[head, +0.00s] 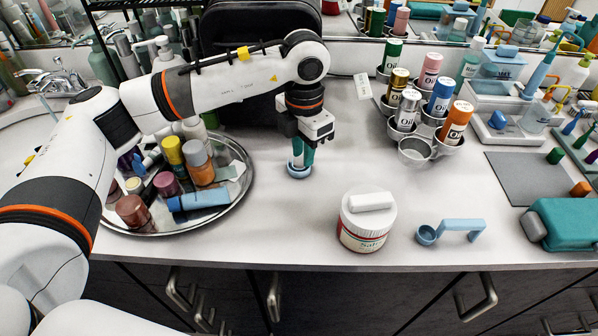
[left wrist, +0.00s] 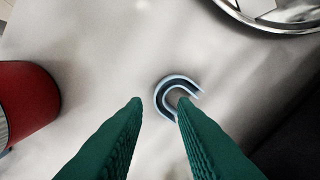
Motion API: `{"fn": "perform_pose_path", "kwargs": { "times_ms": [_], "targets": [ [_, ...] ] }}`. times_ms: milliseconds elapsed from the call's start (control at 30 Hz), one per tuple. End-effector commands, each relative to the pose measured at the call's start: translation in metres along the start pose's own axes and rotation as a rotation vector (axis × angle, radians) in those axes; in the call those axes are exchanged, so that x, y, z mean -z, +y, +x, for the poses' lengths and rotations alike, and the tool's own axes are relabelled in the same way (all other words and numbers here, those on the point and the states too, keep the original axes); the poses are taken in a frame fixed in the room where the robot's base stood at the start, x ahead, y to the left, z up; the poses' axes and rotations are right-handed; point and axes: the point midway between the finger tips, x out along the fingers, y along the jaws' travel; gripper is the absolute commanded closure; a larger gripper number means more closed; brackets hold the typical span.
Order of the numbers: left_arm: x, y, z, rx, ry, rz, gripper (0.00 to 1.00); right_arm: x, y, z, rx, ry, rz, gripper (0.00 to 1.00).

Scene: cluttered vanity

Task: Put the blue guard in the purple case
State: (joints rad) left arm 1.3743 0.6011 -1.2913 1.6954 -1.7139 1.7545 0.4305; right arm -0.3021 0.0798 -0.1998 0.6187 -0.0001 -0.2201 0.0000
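The blue guard (left wrist: 163,93) is a small U-shaped piece on the white counter. In the head view the guard (head: 298,173) sits just below my left gripper (head: 303,158). In the left wrist view my left gripper (left wrist: 160,102) has its green fingers apart, with nothing held between them. The guard shows just beyond the fingertips, closer to the right-hand one, which overlaps its edge. I cannot make out a purple case for certain; a small purple item (head: 126,161) shows partly behind my left arm at the tray. My right gripper is not in view.
A round metal tray (head: 240,196) crowded with bottles and tubes lies left of the guard. A white tub (head: 367,219) with a red band stands to its right front. A cup rack (head: 415,150) holds several bottles. A teal case (head: 568,224) lies far right.

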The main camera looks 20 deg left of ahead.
Motion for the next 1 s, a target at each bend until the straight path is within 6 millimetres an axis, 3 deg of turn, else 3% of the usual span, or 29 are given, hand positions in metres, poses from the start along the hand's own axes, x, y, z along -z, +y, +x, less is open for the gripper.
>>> {"fn": "perform_pose_path", "kwargs": {
  "times_ms": [200, 300, 533, 667, 700, 1000],
  "targets": [
    [0.003, -0.002, 0.038, -0.001, -0.003, -0.001, 0.76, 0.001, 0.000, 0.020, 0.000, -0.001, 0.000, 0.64],
    [0.003, -0.002, 0.045, -0.001, -0.002, 0.000, 0.76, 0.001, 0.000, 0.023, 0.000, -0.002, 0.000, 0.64],
    [0.003, -0.002, 0.044, 0.000, -0.001, 0.000, 0.77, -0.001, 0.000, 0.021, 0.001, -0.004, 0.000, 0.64],
    [0.003, -0.002, 0.044, -0.001, -0.001, 0.000, 0.98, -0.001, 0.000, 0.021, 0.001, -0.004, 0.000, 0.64],
    [0.003, -0.002, 0.044, -0.001, -0.001, 0.000, 1.00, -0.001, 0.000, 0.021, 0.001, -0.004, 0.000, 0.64],
    [0.003, -0.002, 0.044, 0.000, -0.001, 0.000, 1.00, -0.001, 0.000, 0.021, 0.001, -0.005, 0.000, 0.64]
  ]
}}
